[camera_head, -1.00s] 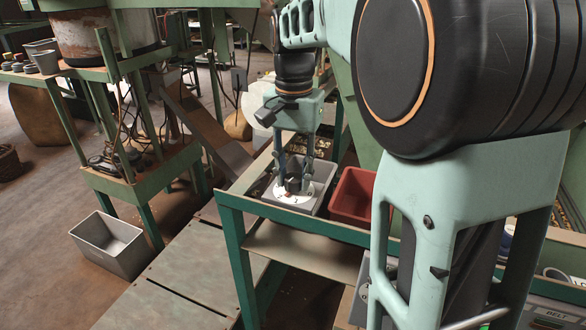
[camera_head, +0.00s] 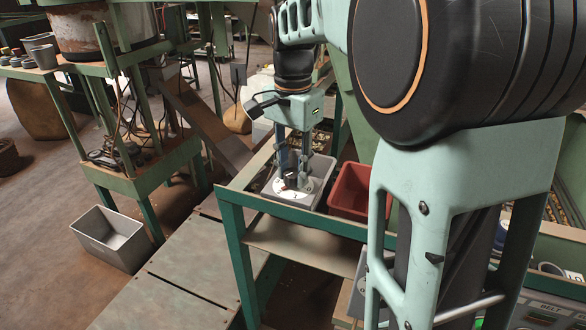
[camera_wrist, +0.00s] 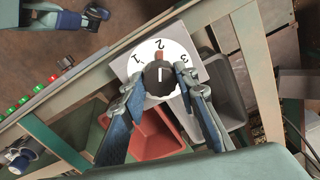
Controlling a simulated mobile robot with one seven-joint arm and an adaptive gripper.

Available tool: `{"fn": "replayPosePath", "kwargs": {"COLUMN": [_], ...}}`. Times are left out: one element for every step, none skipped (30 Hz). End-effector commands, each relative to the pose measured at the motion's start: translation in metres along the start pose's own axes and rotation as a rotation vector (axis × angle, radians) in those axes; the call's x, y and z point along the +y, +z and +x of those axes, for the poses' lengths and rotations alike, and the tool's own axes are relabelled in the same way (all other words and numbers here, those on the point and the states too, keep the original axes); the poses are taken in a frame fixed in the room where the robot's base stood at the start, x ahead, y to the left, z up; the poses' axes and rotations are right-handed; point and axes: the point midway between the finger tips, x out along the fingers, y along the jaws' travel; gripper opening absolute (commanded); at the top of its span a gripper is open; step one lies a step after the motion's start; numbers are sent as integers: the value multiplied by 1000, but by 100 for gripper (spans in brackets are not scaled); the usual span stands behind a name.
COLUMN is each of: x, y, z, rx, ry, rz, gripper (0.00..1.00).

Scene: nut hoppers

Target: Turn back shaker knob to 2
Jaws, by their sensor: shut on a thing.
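The black shaker knob (camera_wrist: 160,80) sits at the middle of a round white dial (camera_wrist: 140,56) marked 1, 2 and 3. In the wrist view the knob's white line points up, roughly toward the 2, with a small red mark between them. My gripper (camera_wrist: 158,76) is shut on the knob, one fingertip on each side. In the head view my gripper (camera_head: 293,180) reaches down onto the dial (camera_head: 308,188), which lies on a grey box behind the green rail. The fingers hide most of the knob there.
A red bin (camera_head: 349,190) stands just right of the dial. A green rail (camera_head: 290,211) runs in front of it. A grey bin (camera_head: 112,240) stands on the floor at left, near a green stand (camera_head: 145,185). A sloping chute (camera_head: 205,125) lies behind.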

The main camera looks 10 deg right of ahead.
Motion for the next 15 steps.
{"fn": "replayPosePath", "kwargs": {"x": [0,0,0,0,0,0,0,0,0,0,0,0,0,0,0], "y": [0,0,0,0,0,0,0,0,0,0,0,0,0,0,0], "z": [0,0,0,0,0,0,0,0,0,0,0,0,0,0,0], "rx": [0,0,0,0,0,0,0,0,0,0,0,0,0,0,0], "ry": [0,0,0,0,0,0,0,0,0,0,0,0,0,0,0], "rz": [0,-1,-1,-1,-1,-1,-1,-1,-1,-1,-1,-1,-1,-1,-1], "gripper": [4,4,4,30,33,38,41,44,45,45,45,45,45,45,45]}}
